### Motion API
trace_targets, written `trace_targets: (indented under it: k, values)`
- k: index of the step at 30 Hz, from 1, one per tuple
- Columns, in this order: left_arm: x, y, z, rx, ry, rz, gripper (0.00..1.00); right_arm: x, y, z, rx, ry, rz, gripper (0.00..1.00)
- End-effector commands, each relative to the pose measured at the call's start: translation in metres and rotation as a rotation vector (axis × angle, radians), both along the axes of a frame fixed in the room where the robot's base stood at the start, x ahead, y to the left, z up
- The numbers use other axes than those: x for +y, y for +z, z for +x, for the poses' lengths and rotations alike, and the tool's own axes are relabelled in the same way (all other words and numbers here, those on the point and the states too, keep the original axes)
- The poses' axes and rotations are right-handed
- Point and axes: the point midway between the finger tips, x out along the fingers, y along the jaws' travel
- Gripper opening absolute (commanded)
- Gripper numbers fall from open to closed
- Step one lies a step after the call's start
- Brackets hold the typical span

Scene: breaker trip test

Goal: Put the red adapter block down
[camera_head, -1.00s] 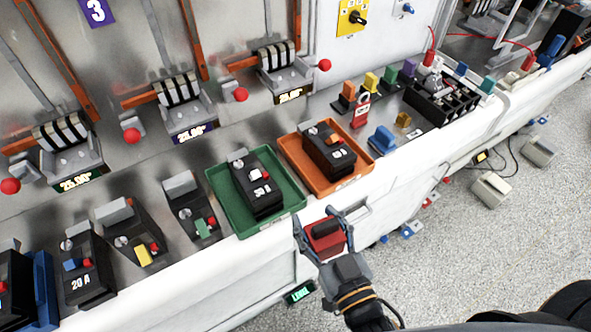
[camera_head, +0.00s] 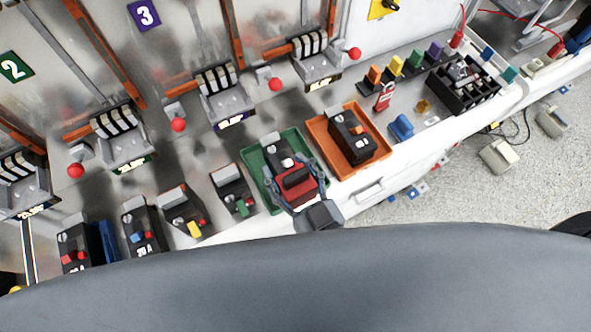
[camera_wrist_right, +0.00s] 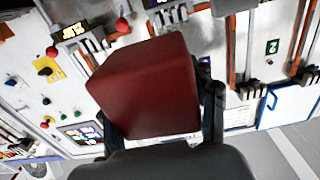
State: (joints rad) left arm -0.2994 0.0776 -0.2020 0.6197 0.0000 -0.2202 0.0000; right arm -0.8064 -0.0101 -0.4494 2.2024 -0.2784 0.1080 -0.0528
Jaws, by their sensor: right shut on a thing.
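The red adapter block (camera_head: 298,183) is held between the fingers of my right gripper (camera_head: 296,188). In the head view it overlaps the green tray (camera_head: 255,160) and hides part of the black breaker (camera_head: 271,149) in it. The height of the block above the tray is hard to tell. In the right wrist view the red block (camera_wrist_right: 150,88) fills the middle, with the dark fingers of my right gripper (camera_wrist_right: 162,105) on both sides of it. My left gripper is not in view.
An orange tray (camera_head: 371,164) with a black breaker (camera_head: 350,132) stands right of the green tray. Several breakers line the bench to the left. Coloured blocks and a black divided box (camera_head: 470,98) stand further right. Levers with red knobs (camera_head: 275,84) are behind.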

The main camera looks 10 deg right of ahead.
Motion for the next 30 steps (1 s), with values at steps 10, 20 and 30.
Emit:
trace_targets:
  k: [10, 20, 30]
  values:
    - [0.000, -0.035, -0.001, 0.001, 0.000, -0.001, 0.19, -0.056, -0.040, 0.045, -0.013, 0.001, -0.001, 0.00]
    - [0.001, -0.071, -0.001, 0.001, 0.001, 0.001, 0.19, -0.080, -0.074, 0.064, -0.011, 0.000, 0.002, 0.00]
    - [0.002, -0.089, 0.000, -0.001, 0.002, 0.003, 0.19, -0.091, -0.091, 0.073, -0.010, 0.000, 0.002, 0.00]
